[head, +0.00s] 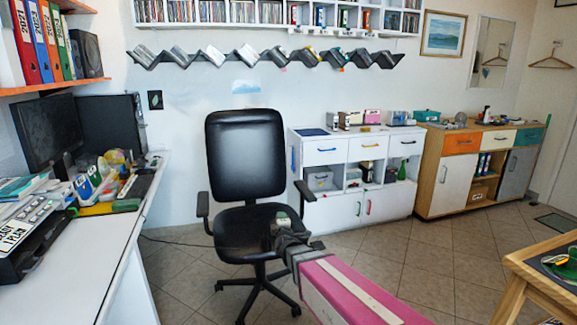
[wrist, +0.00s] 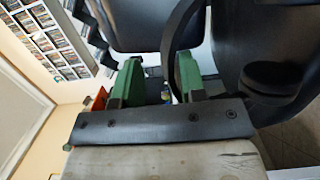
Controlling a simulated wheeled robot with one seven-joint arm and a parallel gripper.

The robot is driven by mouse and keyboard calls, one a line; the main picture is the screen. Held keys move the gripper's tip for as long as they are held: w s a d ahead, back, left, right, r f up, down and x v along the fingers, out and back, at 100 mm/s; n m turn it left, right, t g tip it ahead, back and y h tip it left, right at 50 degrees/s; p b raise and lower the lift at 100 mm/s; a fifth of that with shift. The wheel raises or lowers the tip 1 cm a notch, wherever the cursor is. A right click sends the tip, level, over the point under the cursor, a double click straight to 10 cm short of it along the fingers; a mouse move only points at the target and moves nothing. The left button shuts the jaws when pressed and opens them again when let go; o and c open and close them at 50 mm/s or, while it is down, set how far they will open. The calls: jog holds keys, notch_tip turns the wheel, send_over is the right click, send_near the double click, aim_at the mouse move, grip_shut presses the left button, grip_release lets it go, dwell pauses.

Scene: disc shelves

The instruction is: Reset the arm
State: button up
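My gripper shows in the wrist view (wrist: 160,80) as two green fingers standing apart on a dark bar, with nothing held between them. In the head view, my pink arm reaches up from the bottom edge. The fingers cannot be made out clearly there. The chair is also close in the wrist view (wrist: 270,50), behind and to the right of the fingers. I cannot tell whether the arm touches it.
A white desk (head: 75,255) with a monitor and clutter runs along the left. A white cabinet (head: 325,210) and a wooden cabinet (head: 430,195) stand at the back wall. A disc shelf (head: 272,14) hangs above. A wooden table (head: 535,275) is at right. Tiled floor lies clear between.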

jog(key=s+d+f+m+g, duration=0.9)
jog(key=d+f+g, duration=0.1)
jog(key=d, duration=0.1)
jog(key=s+d+f+m+g+h, duration=0.2)
jog(key=s+d+m+g, duration=0.5)
jog(key=s+d+m, duration=0.3)
jog(key=s+d, duration=0.1)
jog(key=s, duration=0.3)
jog(key=shift+m+g+h, duration=0.3)
jog(key=shift+g, duration=0.1)
dwell(0.6)
